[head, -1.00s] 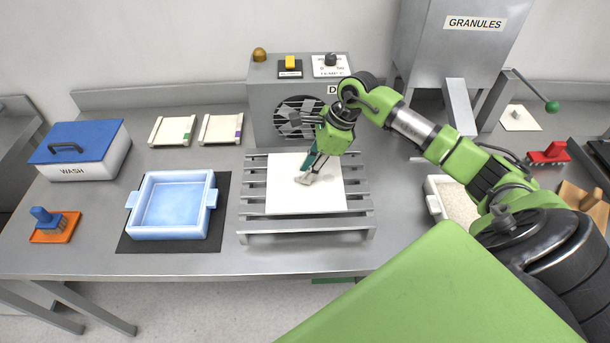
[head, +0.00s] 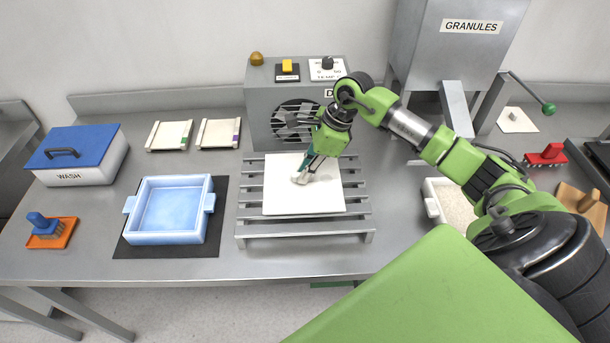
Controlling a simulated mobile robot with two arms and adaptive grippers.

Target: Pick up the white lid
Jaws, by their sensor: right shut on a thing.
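The white lid (head: 315,198) is a flat square plate lying on the grey slatted rack (head: 300,228) in front of the dryer. A small pale grey handle stands out near its middle. My right gripper (head: 303,175) comes down over the lid from the upper right and is shut on that handle. The fingertips partly hide the handle. The lid looks level and on the slats; I cannot tell whether it is lifted at all. My left gripper is not in view.
A blue tray (head: 130,232) on a black mat stands left of the rack. A grey dryer box (head: 262,95) with a fan is close behind. A white tray of granules (head: 432,208) is at the right. A blue-lidded wash box (head: 105,172) sits far left.

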